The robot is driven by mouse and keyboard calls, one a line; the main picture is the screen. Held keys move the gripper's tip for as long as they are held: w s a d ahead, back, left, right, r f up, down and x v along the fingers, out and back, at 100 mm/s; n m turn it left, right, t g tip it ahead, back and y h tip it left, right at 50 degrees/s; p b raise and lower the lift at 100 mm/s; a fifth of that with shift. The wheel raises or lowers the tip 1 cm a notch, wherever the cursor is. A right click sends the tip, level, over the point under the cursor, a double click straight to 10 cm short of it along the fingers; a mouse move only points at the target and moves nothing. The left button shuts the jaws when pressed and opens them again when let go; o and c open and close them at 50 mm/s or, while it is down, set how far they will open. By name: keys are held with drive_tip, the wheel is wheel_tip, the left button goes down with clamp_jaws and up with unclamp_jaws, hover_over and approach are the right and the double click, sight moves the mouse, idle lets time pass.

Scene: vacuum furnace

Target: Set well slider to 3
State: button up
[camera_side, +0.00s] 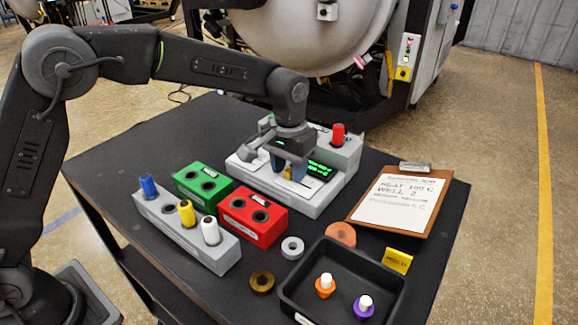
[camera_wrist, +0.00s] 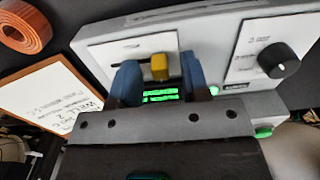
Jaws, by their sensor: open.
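The grey control unit (camera_side: 300,203) stands at the back of the table, with a green-lit display (camera_side: 319,169). Its yellow slider knob (camera_wrist: 160,67) shows clearly in the wrist view, beside a dark slot in a pale panel; I cannot read a scale there. My gripper (camera_side: 288,171) is lowered over this unit. In the wrist view, my gripper (camera_wrist: 159,76) is open, with one blue finger on each side of the knob. Small gaps seem to remain; I cannot tell whether either finger touches it. The slider's setting cannot be read.
A black dial (camera_wrist: 279,60) is on the same unit. A red cylinder (camera_side: 338,134) stands on its raised back box. A clipboard (camera_side: 400,200) reading "HEAT 100 C WELL 2" lies right. Red (camera_side: 253,226), green (camera_side: 190,190) and grey (camera_side: 222,259) blocks and a black tray (camera_side: 340,248) stand in front.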

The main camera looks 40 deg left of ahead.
sight(310, 188)
clamp_jaws()
idle(0.3)
drive_tip(key=shift+d, duration=2.65)
unclamp_jaws()
wheel_tip(310, 188, up, 14)
